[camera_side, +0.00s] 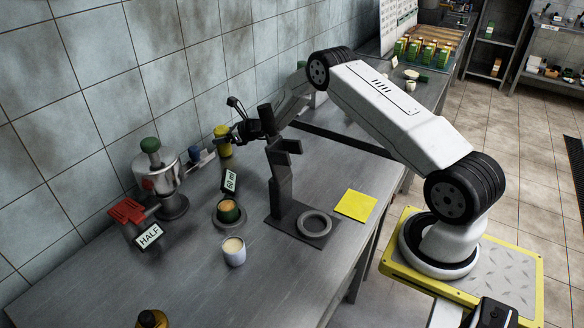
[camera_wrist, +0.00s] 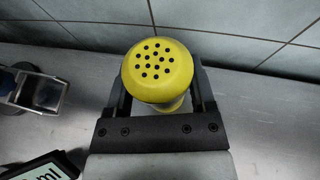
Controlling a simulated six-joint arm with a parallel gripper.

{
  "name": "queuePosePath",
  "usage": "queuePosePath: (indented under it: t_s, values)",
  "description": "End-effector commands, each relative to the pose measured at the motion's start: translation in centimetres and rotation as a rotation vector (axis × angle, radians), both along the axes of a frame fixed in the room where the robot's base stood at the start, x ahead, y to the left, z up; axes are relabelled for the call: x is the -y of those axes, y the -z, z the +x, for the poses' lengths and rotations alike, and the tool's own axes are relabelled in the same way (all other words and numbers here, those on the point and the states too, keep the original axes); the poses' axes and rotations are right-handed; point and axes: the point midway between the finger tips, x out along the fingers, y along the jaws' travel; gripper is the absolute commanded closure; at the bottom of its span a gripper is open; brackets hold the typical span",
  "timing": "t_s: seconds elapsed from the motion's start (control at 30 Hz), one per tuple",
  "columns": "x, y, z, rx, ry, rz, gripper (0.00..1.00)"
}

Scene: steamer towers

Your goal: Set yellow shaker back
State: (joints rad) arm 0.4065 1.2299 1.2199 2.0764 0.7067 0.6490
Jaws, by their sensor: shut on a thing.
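The yellow shaker (camera_side: 222,142) is in my gripper (camera_side: 228,139), near the tiled wall at the back of the steel counter. In the wrist view the shaker (camera_wrist: 160,72) shows its round yellow top with several dark holes, facing the camera. My gripper's two dark fingers (camera_wrist: 161,100) are shut on its sides. The shaker looks upright. Its base is mostly hidden, so I cannot tell whether it touches the counter.
A "60 ml" sign (camera_side: 230,181), a cup on a round base (camera_side: 229,213) and a white cup (camera_side: 234,252) stand nearer. A metal pot (camera_side: 160,175) and "HALF" sign (camera_side: 149,236) are left. A dark stand (camera_side: 283,190) and yellow square (camera_side: 356,205) are right.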

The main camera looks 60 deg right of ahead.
Motion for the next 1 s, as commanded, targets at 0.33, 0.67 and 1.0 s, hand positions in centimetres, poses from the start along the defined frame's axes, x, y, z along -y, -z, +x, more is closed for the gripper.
queuePosePath:
  t_s: [0.33,0.67,1.0]
  values:
    - [0.02,0.28,0.05,0.002,0.000,0.000,1.00]
    - [0.02,0.51,0.05,0.002,0.000,0.001,0.00]
    - [0.00,0.62,-0.01,-0.001,0.000,0.000,0.00]
